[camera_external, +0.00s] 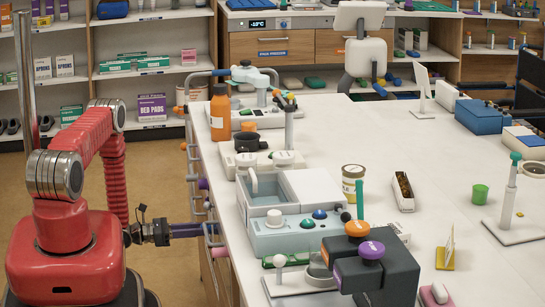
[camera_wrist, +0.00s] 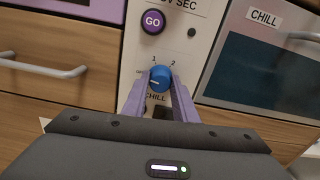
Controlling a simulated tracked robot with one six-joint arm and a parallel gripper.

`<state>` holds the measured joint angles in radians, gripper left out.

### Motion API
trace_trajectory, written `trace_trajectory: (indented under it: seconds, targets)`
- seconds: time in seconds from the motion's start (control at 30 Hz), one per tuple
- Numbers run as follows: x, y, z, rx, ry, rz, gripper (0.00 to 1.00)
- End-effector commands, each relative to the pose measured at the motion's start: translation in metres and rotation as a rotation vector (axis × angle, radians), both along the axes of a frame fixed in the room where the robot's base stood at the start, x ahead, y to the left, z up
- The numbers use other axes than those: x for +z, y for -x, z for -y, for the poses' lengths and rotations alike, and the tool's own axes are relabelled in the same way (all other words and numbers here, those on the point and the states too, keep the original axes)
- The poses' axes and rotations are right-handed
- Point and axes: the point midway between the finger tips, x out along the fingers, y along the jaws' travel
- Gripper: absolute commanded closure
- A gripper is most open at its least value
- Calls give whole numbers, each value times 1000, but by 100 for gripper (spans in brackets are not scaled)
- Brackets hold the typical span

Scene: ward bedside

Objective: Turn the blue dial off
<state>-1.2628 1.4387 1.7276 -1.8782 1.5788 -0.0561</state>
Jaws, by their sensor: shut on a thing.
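The blue dial (camera_wrist: 160,78) sits on a pale panel on the front of the counter, in the wrist view. The marks 1 and 2 are above it and the word CHILL is below it. A short white mark shows on the dial's left part. My gripper (camera_wrist: 160,86) has its two purple fingers closed on the dial, one on each side. In the external view my gripper (camera_external: 205,230) reaches right to the counter's front side. The dial is hidden there.
A purple GO button (camera_wrist: 153,21) is above the dial. A dark-windowed door marked CHILL (camera_wrist: 262,70) is on the right, and a wooden drawer with a grey handle (camera_wrist: 45,67) is on the left. Handles and knobs line the white counter's (camera_external: 440,150) front side near my arm.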

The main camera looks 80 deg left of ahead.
Motion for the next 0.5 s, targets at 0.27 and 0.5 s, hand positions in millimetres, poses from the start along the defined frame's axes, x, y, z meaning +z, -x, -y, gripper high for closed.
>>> trace_trajectory:
  seconds: [0.27,0.5]
  targets:
    - [-2,1,1,0,146,-4,97]
    - [-2,1,1,1,185,-4,97]
